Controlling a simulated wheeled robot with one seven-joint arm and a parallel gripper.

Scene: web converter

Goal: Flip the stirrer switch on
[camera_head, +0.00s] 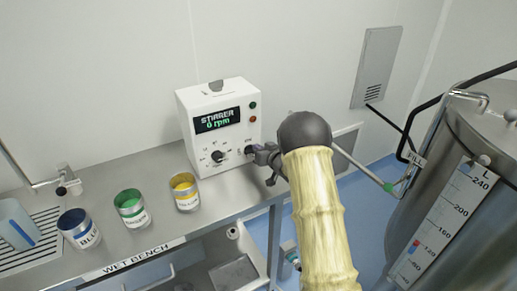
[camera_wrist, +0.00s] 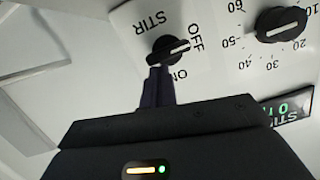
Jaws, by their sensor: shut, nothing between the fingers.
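The white stirrer box (camera_head: 190,98) stands on the bench, its display (camera_head: 217,120) reading "STIRRER 0 rpm". In the wrist view, the black STIR switch (camera_wrist: 167,50) has a white pointer line aimed to the right, nearer the OFF label than the ON label. My gripper (camera_head: 253,151) is at the lower right of the box's front, covering most of the switch in the head view. My gripper (camera_wrist: 158,78) is shut and empty, with its fingertips right at the switch's ON-side edge. I cannot tell whether they touch it.
A numbered speed knob (camera_wrist: 281,24) sits beside the switch; it also shows in the head view (camera_head: 218,156). Blue (camera_head: 78,228), green (camera_head: 131,207) and yellow (camera_head: 185,191) tins stand on the wet bench (camera_head: 155,221). A steel tank (camera_head: 480,220) is at the right.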

